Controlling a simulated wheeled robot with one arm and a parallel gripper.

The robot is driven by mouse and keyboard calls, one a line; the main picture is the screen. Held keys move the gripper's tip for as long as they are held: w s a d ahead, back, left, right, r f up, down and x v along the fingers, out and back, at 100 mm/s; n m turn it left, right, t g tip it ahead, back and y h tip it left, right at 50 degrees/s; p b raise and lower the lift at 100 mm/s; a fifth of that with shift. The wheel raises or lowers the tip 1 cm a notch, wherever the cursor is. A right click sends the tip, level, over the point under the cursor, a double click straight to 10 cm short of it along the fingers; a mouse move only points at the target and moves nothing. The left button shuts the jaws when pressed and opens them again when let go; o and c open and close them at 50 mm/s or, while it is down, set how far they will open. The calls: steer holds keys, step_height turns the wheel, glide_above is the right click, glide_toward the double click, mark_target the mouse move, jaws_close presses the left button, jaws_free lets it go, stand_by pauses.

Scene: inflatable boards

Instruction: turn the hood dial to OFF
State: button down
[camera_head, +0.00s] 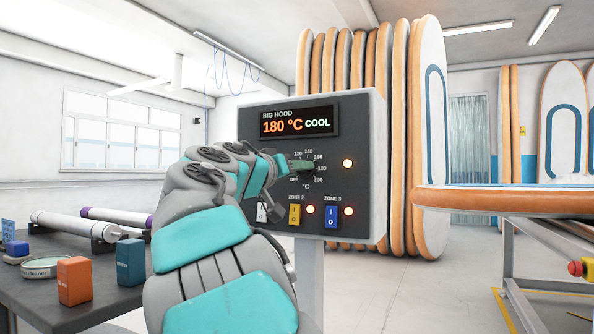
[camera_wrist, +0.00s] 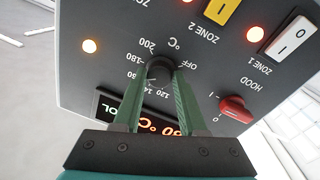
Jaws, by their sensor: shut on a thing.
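The hood control box (camera_head: 372,150) stands ahead with its dark panel facing me. Its display (camera_head: 299,122) reads BIG HOOD, 180 °C, COOL. The black dial (camera_wrist: 160,65) sits in a ring marked OFF and up to 200 °C, upside down in the wrist view. My gripper (camera_head: 301,166) reaches the panel from the left; in the wrist view its green fingers (camera_wrist: 162,76) are shut on the dial, one on each side. In the head view the fingers hide most of the dial. I cannot tell where its pointer stands.
A red HOOD switch (camera_wrist: 236,108) and white ZONE 1 switch (camera_wrist: 291,40) are near the dial. Yellow (camera_head: 294,215) and blue (camera_head: 331,216) zone switches sit below it. A workbench (camera_head: 108,290) with boxes is at left. A board (camera_head: 500,200) on a stand is at right.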

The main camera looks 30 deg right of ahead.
steer(key=shift+s+d+m+t+y+p, duration=0.3)
steer(key=shift+m+p, duration=1.6)
steer(key=shift+m, duration=3.6)
steer(key=shift+w+a+m+t+y+p, duration=0.1)
steer(key=shift+w+a+m+y+p, duration=0.3)
steer(key=shift+m+p, duration=3.35)
steer(key=shift+s+d+m+t+y+p, duration=0.1)
steer(key=shift+s+d+m+t+y, duration=0.3)
steer(key=shift+m, duration=6.85)
steer(key=shift+w+a, duration=0.15)
steer(key=shift+w, duration=0.05)
steer(key=shift+c, duration=2.3)
jaws_free()
steer(key=shift+r, duration=0.15)
